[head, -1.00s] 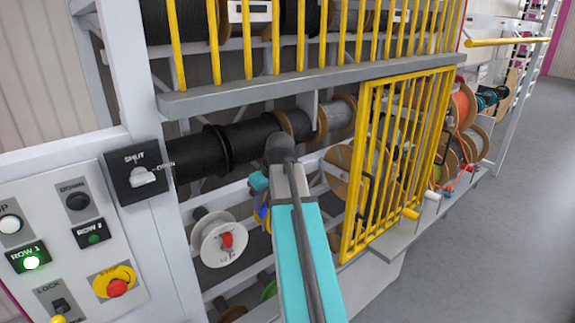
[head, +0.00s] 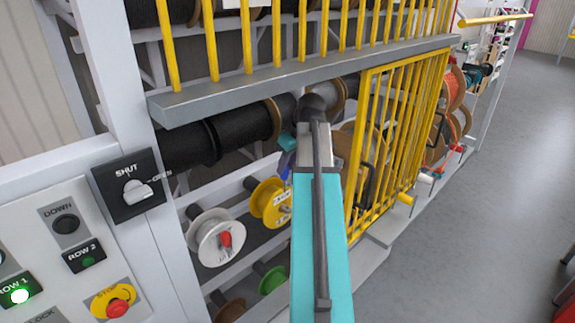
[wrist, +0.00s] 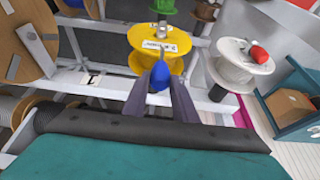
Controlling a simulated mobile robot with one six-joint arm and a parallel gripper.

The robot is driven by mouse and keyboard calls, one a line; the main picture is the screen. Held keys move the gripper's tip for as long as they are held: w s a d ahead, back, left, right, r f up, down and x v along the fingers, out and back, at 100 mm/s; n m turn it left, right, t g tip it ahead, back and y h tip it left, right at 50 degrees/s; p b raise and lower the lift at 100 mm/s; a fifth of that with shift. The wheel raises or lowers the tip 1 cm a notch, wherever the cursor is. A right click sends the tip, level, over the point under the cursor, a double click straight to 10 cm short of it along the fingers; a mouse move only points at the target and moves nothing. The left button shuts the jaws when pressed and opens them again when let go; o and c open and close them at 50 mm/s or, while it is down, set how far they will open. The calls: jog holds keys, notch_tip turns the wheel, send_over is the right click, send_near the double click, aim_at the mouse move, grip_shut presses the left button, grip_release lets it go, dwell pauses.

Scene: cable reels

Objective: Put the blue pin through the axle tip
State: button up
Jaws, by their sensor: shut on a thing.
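The blue pin (wrist: 160,77) is held between the two dark fingers of my gripper (wrist: 161,84) in the wrist view. My gripper is shut on it. In the head view my gripper (head: 287,160) shows small, beside my arm and just above the yellow reel. The yellow reel (wrist: 145,38) lies behind the pin in the wrist view, and it also shows in the head view (head: 262,200). It has a white label on its face. The pin looks apart from the reel, but the gap is hard to judge. I cannot clearly make out the axle tip.
A white reel (head: 205,235) with a red pin (head: 226,240) sits beside the yellow reel. A green reel (head: 272,279) is below. A yellow barred gate (head: 400,140) stands to the right, and a grey beam (head: 300,78) runs above. The control panel (head: 75,260) is at left.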

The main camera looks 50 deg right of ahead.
jog(key=shift+s+d, duration=0.2)
jog(key=shift+f, duration=0.5)
jog(key=shift+f+b, duration=1.05)
jog(key=shift+f, duration=4.8)
